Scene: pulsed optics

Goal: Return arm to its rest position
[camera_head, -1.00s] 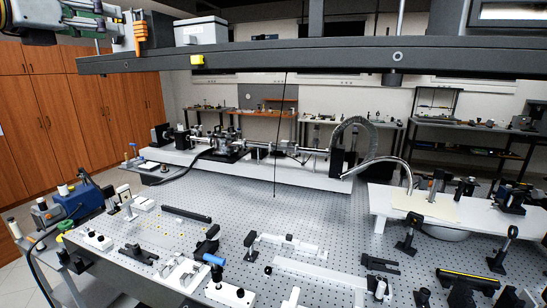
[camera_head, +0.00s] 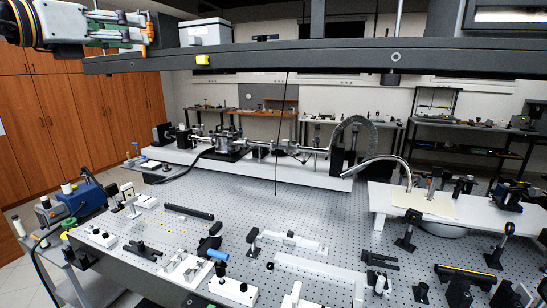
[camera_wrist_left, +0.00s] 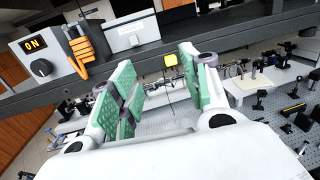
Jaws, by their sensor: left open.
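My left gripper (camera_head: 128,30) is at the top left of the head view, in front of the left end of the dark overhead beam (camera_head: 270,58). In the left wrist view its green-padded fingers (camera_wrist_left: 165,78) stand wide apart with nothing between them. The optical table shows below and beyond them. In the head view the arm comes in from the upper left corner, high above the table. My right gripper is in neither view.
On the beam are an orange object (camera_wrist_left: 79,46), a white box (camera_wrist_left: 128,30), a control box reading "ON" (camera_wrist_left: 38,58) and a yellow block (camera_wrist_left: 171,60). Below, the perforated optical table (camera_head: 240,200) carries several optical mounts, with bare patches in the middle.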

